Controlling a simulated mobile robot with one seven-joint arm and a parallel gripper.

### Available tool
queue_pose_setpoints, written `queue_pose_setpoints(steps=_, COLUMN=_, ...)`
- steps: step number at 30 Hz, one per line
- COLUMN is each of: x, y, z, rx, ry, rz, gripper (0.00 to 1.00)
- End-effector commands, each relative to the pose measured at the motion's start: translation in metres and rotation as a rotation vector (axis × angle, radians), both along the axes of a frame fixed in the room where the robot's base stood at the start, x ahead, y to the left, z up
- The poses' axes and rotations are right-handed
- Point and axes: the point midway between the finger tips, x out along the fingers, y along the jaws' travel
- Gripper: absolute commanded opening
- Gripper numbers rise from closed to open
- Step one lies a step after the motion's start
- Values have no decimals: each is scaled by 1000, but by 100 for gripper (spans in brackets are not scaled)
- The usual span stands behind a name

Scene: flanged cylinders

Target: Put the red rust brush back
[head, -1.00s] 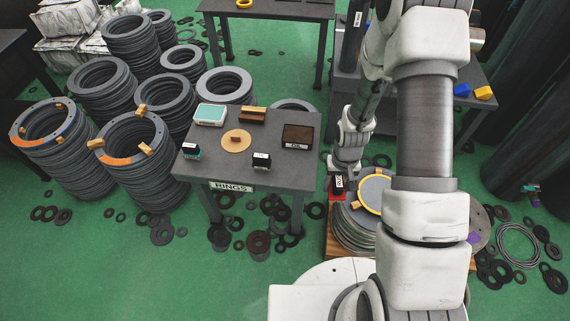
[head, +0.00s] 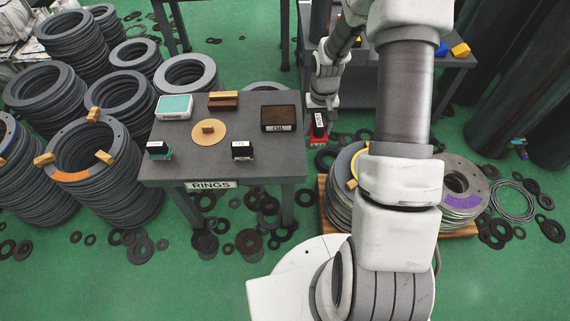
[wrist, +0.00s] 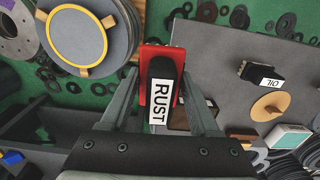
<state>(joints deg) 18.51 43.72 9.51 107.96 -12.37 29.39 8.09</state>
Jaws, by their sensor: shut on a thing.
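The red rust brush (head: 318,126) has a black handle with a white label. It reads RUST in the wrist view (wrist: 160,90), where the red body sits between the fingers. My gripper (head: 319,108) is shut on it and holds it in the air, just right of the dark table's (head: 185,168) right edge in the head view. Two other black-handled brushes stand on that table: one with a teal base (head: 159,151) at front left and one (head: 242,151) at front right.
Stacked rings (head: 75,165) fill the left.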

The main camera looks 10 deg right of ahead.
Motion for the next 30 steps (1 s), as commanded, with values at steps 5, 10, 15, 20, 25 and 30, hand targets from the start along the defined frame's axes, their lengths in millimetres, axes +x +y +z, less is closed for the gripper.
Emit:
queue_pose_setpoints(steps=5, x=11, y=-22, z=-9, rx=-6, ry=-2, rz=-33, gripper=17)
queue_pose_setpoints(steps=10, x=14, y=-21, z=-12, rx=-9, ry=0, rz=-40, gripper=17)
queue_pose_setpoints(steps=15, x=20, y=13, z=-33, rx=-9, ry=2, rz=-35, gripper=17)
queue_pose_setpoints(steps=20, x=26, y=50, z=-56, rx=-9, ry=2, rz=-34, gripper=17)
queue_pose_setpoints(steps=25, x=31, y=78, z=-72, rx=-9, ry=0, rz=-39, gripper=17)
queue_pose_setpoints(steps=30, x=32, y=87, z=-78, rx=-9, ry=1, rz=-42, gripper=17)
